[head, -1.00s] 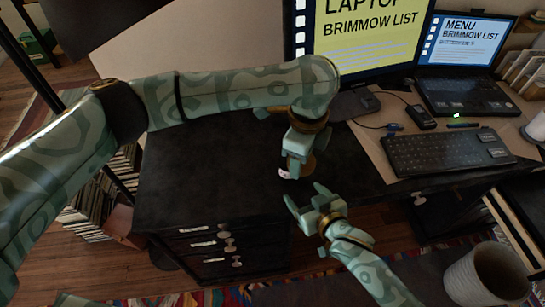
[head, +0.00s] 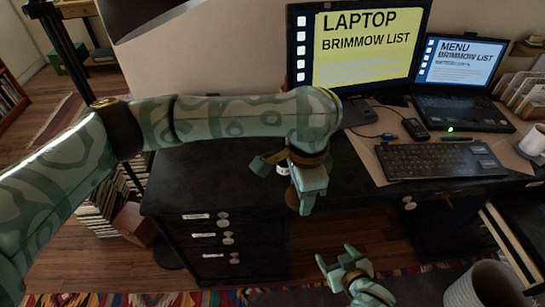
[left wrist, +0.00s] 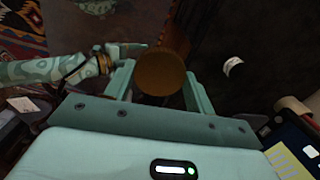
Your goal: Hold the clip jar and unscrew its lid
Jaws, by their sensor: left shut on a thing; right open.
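My left gripper (head: 289,178) is at the front edge of the black desk, shut on a brown, round-topped thing that I take for the clip jar (head: 292,199). In the left wrist view its round brown top (left wrist: 161,74) sits between the two fingers. The rest of the jar is mostly hidden, and I cannot tell lid from body. My right gripper (head: 336,257) is open and empty, lower and to the right, apart from the jar. It also shows at the left of the left wrist view (left wrist: 106,58).
A small white thing (left wrist: 233,67) is on the dark desk beside my left gripper. A keyboard (head: 437,160), laptop (head: 462,110), monitor (head: 362,45) and mug (head: 533,140) stand to the right. A large ribbed pale container (head: 485,285) is at the lower right. Drawers (head: 225,235) are below the desk.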

